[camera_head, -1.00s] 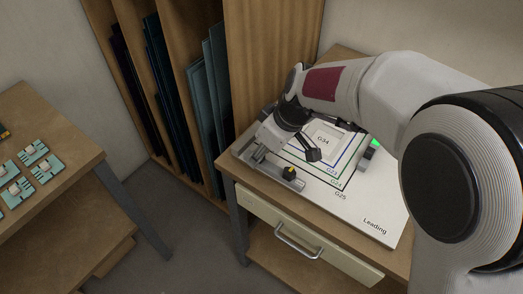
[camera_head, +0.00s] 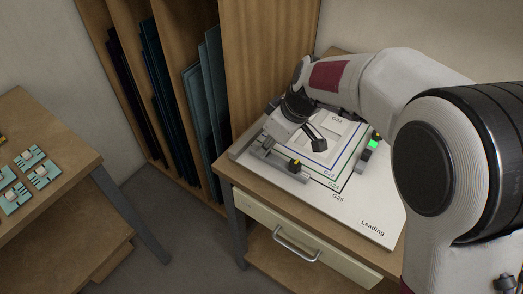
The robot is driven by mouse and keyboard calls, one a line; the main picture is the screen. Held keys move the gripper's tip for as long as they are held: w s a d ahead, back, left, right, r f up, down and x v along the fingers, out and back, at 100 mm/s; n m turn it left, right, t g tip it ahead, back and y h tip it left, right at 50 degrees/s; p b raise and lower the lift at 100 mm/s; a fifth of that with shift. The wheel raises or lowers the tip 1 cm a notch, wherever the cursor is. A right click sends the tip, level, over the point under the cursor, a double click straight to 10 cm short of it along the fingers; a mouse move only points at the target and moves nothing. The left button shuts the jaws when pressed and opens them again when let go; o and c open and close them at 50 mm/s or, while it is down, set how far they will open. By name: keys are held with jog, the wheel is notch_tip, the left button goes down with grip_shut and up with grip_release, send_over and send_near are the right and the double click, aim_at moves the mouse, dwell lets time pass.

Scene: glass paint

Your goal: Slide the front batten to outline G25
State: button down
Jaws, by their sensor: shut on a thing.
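The front batten (camera_head: 279,165), a grey bar with a black and yellow knob (camera_head: 295,162), lies along the near left side of the white board (camera_head: 350,213). Its right end is close to the dark outermost outline, whose label G25 (camera_head: 338,196) shows at the near corner; exact alignment cannot be told. My gripper (camera_head: 292,142) reaches down over the batten and is shut on it. One black finger part shows above the board, but the contact itself is hidden behind my gripper.
Another grey batten (camera_head: 364,158) with a green light (camera_head: 373,143) stands on the board's right side. Outlines labelled G23 and G24 lie inside G25. The "Leading" area of the board is clear. A wooden rack (camera_head: 268,70) stands behind, and a drawer (camera_head: 295,238) is below.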

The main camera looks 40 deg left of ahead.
aim_at(277, 159)
jog(key=shift+w, duration=0.1)
jog(key=c, duration=2)
grip_release()
jog(key=shift+o, duration=0.2)
jog(key=shift+r, duration=0.1)
jog(key=v, duration=0.7)
jog(key=shift+r, duration=0.15)
jog(key=shift+d, duration=0.15)
